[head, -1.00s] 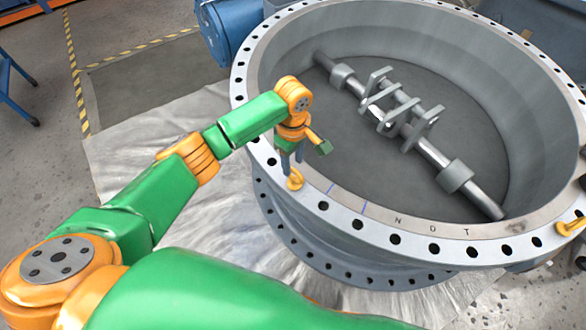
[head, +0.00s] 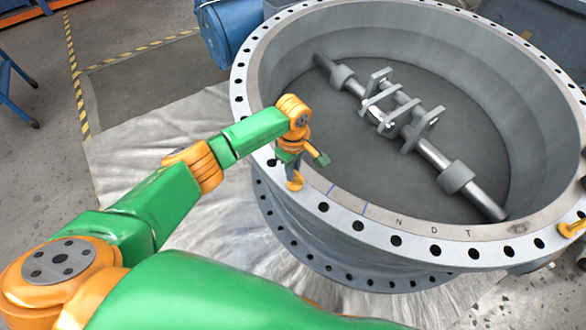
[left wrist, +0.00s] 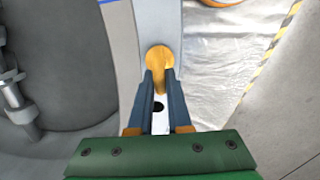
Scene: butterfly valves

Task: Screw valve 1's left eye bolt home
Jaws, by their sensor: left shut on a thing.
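Valve 1 (head: 345,212) is a large grey ring with a flange full of bolt holes. Its left eye bolt (head: 295,184) is orange-yellow and stands on the near left of the flange. In the left wrist view the eye bolt (left wrist: 159,58) shows at the fingertips. My left gripper (head: 293,176) points down from above the flange, its dark fingers shut on the eye bolt. The left wrist view shows the fingers (left wrist: 160,82) on both sides of it. The bolt's thread is hidden. My right gripper is not in view.
Another orange eye bolt (head: 572,228) sits on the flange at the right edge. A shaft with brackets (head: 405,115) crosses the valve's inside. A blue drum-shaped part (head: 228,30) stands behind. A crumpled silver sheet (head: 150,180) lies under the valve.

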